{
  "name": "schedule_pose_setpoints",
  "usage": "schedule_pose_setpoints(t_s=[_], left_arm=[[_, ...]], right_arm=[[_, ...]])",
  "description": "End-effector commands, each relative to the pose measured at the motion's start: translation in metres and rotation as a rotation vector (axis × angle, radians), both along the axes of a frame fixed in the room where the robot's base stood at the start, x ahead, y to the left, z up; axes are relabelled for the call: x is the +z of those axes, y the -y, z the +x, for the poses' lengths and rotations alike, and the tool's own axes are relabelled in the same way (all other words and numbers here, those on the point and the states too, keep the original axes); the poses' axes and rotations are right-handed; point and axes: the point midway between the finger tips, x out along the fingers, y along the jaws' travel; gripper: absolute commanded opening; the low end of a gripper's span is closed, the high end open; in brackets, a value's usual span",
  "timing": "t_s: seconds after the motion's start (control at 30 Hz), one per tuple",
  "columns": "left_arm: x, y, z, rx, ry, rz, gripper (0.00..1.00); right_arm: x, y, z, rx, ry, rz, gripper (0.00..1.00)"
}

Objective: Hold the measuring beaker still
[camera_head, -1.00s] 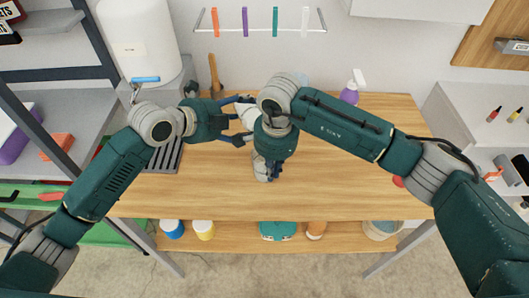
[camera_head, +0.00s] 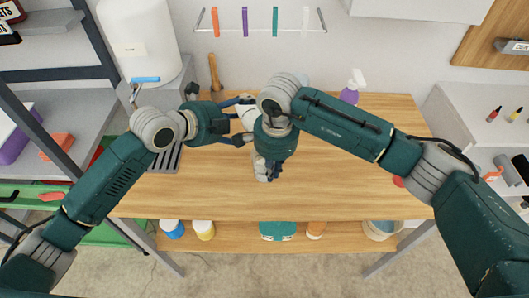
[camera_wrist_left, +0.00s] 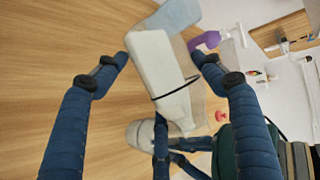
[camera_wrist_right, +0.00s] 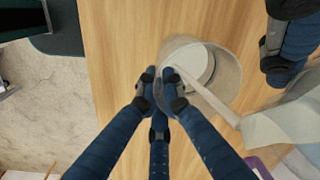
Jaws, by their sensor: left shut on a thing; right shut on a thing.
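The measuring beaker (camera_wrist_right: 222,68) is a pale, see-through cup standing on the wooden bench. It also shows in the head view (camera_head: 259,170), partly hidden by my right arm. My right gripper (camera_wrist_right: 160,92) points down and is shut on the near side of the beaker. My left gripper (camera_wrist_left: 163,60) has its fingers on either side of a pale bottle (camera_wrist_left: 160,72) and holds it tilted above the beaker. A pale strip runs from the bottle into the beaker in the right wrist view; I cannot tell whether it is a spout or liquid.
A purple spray bottle (camera_head: 350,92) stands at the back of the wooden bench (camera_head: 200,190). A large white container (camera_head: 140,40) stands at the back left. The front and right of the bench top are mostly clear. Several bottles sit on the lower shelf.

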Motion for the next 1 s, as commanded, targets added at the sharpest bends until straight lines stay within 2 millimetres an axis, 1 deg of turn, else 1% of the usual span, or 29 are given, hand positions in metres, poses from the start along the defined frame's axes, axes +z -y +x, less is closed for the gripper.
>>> schedule_pose_setpoints(t_s=[1.0], left_arm=[[-0.0001,0.0002,-0.0005,0.0,0.058,0.021,0.32]], right_arm=[[0.0002,-0.0001,0.0001,0.0,0.0,0.0,0.0]])
